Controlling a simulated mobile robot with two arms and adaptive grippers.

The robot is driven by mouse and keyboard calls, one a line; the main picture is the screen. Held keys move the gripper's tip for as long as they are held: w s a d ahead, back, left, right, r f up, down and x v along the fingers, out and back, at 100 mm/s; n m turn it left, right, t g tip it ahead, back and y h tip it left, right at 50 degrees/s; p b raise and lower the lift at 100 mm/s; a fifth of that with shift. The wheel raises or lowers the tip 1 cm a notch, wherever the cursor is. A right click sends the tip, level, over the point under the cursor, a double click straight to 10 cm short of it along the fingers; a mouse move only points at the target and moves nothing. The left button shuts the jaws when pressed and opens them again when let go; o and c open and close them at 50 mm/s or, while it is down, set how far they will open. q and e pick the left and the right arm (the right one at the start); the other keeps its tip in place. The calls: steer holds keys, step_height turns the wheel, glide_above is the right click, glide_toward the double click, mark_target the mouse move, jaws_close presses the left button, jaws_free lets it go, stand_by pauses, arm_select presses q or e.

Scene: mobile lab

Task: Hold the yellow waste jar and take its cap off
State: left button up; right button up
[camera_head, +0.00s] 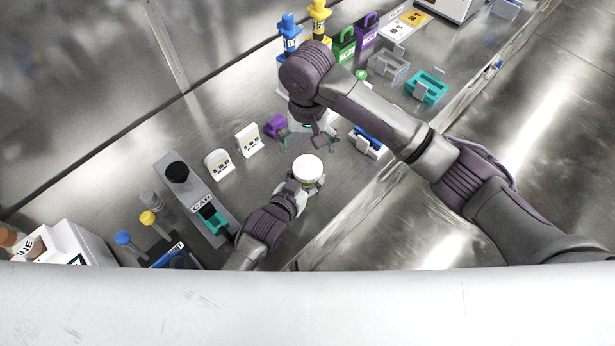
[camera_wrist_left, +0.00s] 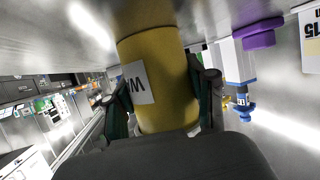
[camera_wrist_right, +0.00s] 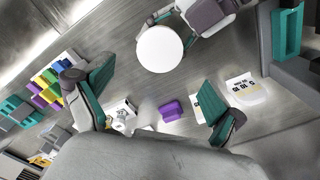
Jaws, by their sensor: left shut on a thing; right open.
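The yellow waste jar (camera_wrist_left: 160,62) stands upright on the bench, upside down in the left wrist view, with part of a white label showing. My left gripper (camera_wrist_left: 163,108) is shut around its body, one finger on each side. In the head view the white cap (camera_head: 307,168) sits on top and hides most of the jar. My right gripper (camera_head: 309,143) is open and empty, just beyond the cap. In the right wrist view the cap (camera_wrist_right: 160,48) lies outside the spread teal fingers of the right gripper (camera_wrist_right: 156,95), apart from them.
A grey stand marked CAP (camera_head: 193,196) is left of the jar. Two white labelled items (camera_head: 219,163) and a small purple block (camera_head: 274,126) stand behind it. A blue-and-white holder (camera_head: 369,142) is to the right. Coloured bottles and racks crowd the far end.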

mark_target(308, 167)
arm_select(q)
jaws_close()
arm_select(e)
steer(key=shift+w+a+r, duration=0.1)
steer(key=shift+w+r, duration=0.05)
steer(key=shift+f, duration=4.15)
